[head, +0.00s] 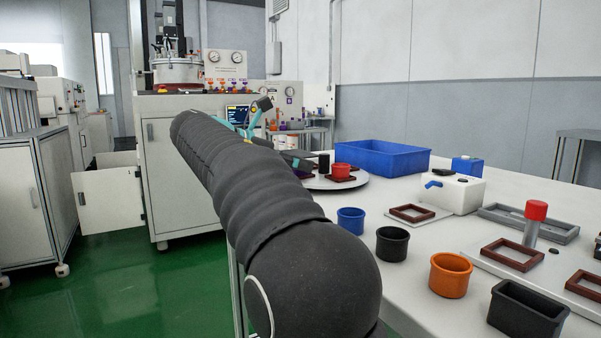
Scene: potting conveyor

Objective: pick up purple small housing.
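My arm reaches away across the picture in the head view and hides much of what lies behind it. My gripper (299,161) shows only as small dark parts past the arm, at the left side of the round turntable (352,184); I cannot tell whether it is open or shut. A small dark, perhaps purple, piece (303,174) shows just under it on the turntable, mostly hidden. I cannot tell for sure that this is the purple small housing, and no other clearly purple housing is in view.
A black cylinder (324,163) and a red cup (342,170) stand on the turntable. A blue bin (383,158) is behind. Blue (351,220), black (392,243) and orange (450,274) cups stand nearer on the white table. A red-topped post (535,211) rises at the right.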

